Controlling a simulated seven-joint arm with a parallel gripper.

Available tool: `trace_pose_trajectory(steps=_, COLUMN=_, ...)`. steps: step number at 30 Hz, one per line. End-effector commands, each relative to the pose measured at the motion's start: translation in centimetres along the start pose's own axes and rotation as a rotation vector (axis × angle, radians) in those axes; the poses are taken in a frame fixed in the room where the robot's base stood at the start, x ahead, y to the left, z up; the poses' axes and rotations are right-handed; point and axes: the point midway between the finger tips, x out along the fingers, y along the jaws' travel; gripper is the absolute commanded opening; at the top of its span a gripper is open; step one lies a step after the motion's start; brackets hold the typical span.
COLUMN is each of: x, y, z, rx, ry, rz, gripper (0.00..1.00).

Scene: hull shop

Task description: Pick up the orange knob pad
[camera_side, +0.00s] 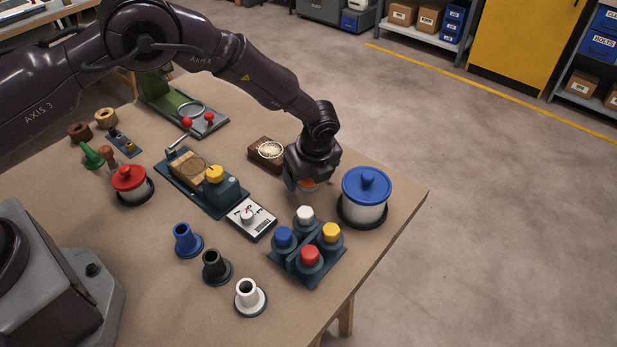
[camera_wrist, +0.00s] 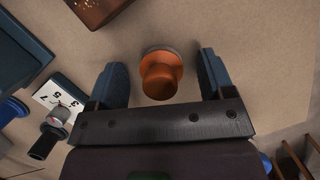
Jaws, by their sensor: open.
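The orange knob pad (camera_wrist: 160,76) is a round orange knob on a grey disc base and stands on the table. In the wrist view it lies between the two blue fingers of my gripper (camera_wrist: 162,84), with a gap on each side. My gripper is open and holds nothing. In the side view my gripper (camera_side: 307,186) points down over the knob pad (camera_side: 308,184), of which only a small orange part shows below the jaws.
A white pot with a blue lid (camera_side: 366,187) stands close to the right of my gripper. A brown box (camera_side: 262,160) lies to the left. A dial box (camera_side: 262,222) and a rack (camera_side: 277,255) with several coloured caps stand nearer the camera.

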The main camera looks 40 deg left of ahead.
Motion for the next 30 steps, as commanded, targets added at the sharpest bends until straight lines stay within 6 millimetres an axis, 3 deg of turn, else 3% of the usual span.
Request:
trace_pose_trajectory(steps=3, x=-0.1, y=0.0, z=0.0, rx=0.000, ry=0.000, rz=-0.001, gripper=0.75)
trace_pose_trajectory(steps=10, x=-0.1, y=0.0, z=0.0, rx=0.000, ry=0.000, rz=-0.001, gripper=0.23)
trace_pose_trajectory(steps=22, x=-0.7, y=-0.1, z=0.2, rx=-0.001, ry=0.000, rz=-0.002, gripper=0.22)
trace_pose_trajectory(steps=28, x=-3.3, y=-0.1, z=1.0, rx=-0.001, ry=-0.001, rz=-0.005, gripper=0.22)
trace_pose_trajectory(steps=30, x=-4.5, y=0.9, z=1.1, rx=0.000, ry=-0.001, rz=-0.002, gripper=0.22)
